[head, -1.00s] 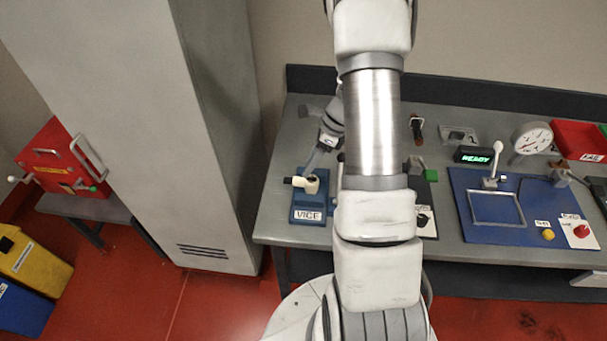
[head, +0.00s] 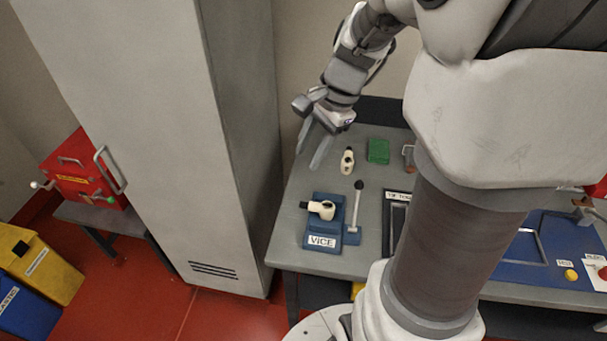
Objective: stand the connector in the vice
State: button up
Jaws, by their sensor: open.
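The blue vice (head: 312,228), labelled VICE, sits at the left end of the bench. A cream piece with a black end (head: 324,209) is at the vice's top, its black end pointing left; it looks lying rather than upright, and how it is held is unclear. A similar cream and black piece (head: 347,161) is on the bench behind the vice. I cannot tell which of the two is the connector. My gripper (head: 308,160) is open and empty, its two fingers apart, pointing down behind and above the vice, clear of both pieces.
A lever with a black knob (head: 356,207) rises at the vice's right side. A green block (head: 378,150) lies at the back. My arm covers much of the bench's right side. A tall grey cabinet (head: 225,150) stands close on the left.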

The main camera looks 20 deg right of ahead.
jog(key=s+a+r+n+t+h, duration=0.1)
jog(key=s+a+r+n+t, duration=0.1)
jog(key=s+n, duration=0.4)
jog(key=s+a+r+n+t+h, duration=0.1)
jog(key=s+a+r+n+h, duration=0.1)
jog(key=s+a+r+n, duration=0.3)
jog(key=s+n, duration=0.2)
jog(key=n, duration=0.1)
jog(key=shift+a+r+n+t, duration=0.15)
jog(key=shift+r+n+t, duration=0.2)
jog(key=shift+n+t, duration=0.05)
jog(key=shift+s, duration=0.1)
jog(key=shift+o, duration=0.2)
